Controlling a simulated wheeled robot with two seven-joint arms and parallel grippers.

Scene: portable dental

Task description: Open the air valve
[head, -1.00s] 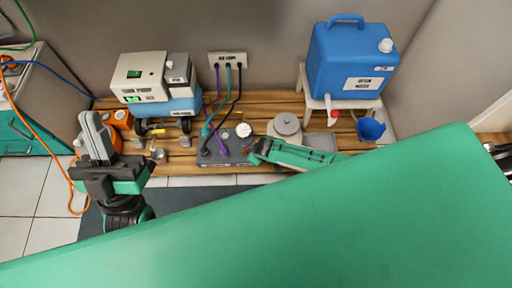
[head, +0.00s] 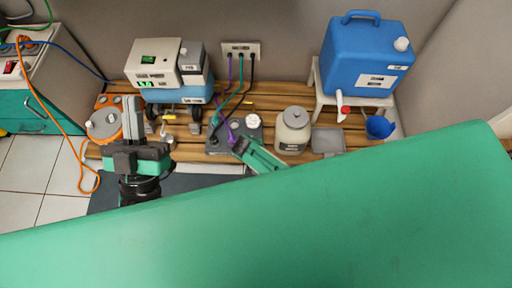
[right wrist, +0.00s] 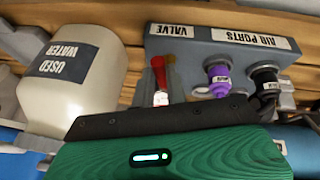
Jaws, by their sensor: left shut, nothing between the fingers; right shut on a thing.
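The air valve is a small red lever (right wrist: 158,72) on a grey box (right wrist: 215,45) labelled "VALVE" and "AIR PORTS" in the right wrist view. The grey box (head: 245,131) sits on the wooden slats in the head view, with a white gauge on top. My right gripper (head: 238,147) is at the box's front edge. In the right wrist view its fingers (right wrist: 165,84) are shut at the red lever, partly hiding it. My left gripper (head: 132,112) is shut and empty, fingers pointing up, left of the box.
A used water jar (head: 292,135) stands right of the box. Purple and black plugs (right wrist: 219,80) sit beside the lever. Cables run from the box to the wall socket (head: 241,48). A blue jug (head: 365,60) stands at the right.

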